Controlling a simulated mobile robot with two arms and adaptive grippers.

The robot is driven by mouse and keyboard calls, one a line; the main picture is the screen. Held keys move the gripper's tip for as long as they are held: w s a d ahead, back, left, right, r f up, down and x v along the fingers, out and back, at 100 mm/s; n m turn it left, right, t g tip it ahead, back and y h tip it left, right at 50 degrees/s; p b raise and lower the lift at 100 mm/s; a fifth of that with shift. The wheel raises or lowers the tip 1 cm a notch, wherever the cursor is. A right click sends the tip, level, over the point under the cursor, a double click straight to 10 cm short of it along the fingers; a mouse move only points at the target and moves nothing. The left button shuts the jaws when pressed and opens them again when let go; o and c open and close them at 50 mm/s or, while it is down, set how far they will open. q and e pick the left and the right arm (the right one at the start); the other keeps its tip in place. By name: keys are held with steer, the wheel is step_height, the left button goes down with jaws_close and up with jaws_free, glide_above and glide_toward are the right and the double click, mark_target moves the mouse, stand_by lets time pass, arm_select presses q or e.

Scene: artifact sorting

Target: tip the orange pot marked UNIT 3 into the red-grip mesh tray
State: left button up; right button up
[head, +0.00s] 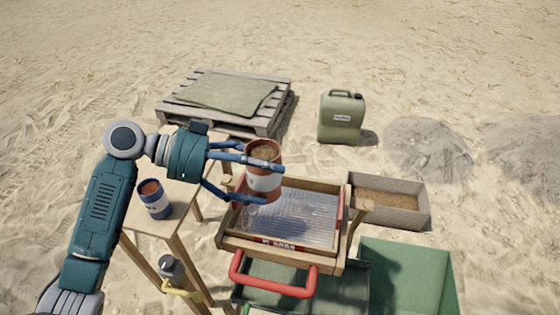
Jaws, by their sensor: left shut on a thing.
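My left gripper (262,178) is shut on an orange pot (265,171) with a white label band. The pot is nearly upright, and brown soil-like matter shows in its mouth. I cannot read the marking on its label. The gripper holds the pot above the back left part of the mesh tray. The mesh tray (330,232) has a wooden frame, a shiny mesh floor and a red grip (275,285) at its front. The mesh that shows looks bare. My right gripper is out of view.
A blue pot (154,204) stands on a wooden stand (175,222) at left. A grey box of soil (415,212) lies right of the tray, and green bins (425,270) sit in front. A pallet (270,123) and a green canister (341,118) stand behind.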

arm_select(q)
steer(key=shift+w+d+f+m+g, duration=0.25)
steer(key=shift+w+d+m+g, duration=0.4)
steer(key=shift+w+d, duration=0.5)
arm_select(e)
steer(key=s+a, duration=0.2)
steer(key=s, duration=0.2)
arm_select(q)
steer(key=w+a+f+m+t+y+p, duration=0.1)
steer(key=w+f+m+t+y+p, duration=0.1)
steer(key=w+f+m+y+p, duration=0.1)
steer(key=shift+w+f+t+y+p, duration=0.35)
steer(key=shift+w+f+y+p, duration=0.15)
steer(key=shift+w+f+p, duration=0.2)
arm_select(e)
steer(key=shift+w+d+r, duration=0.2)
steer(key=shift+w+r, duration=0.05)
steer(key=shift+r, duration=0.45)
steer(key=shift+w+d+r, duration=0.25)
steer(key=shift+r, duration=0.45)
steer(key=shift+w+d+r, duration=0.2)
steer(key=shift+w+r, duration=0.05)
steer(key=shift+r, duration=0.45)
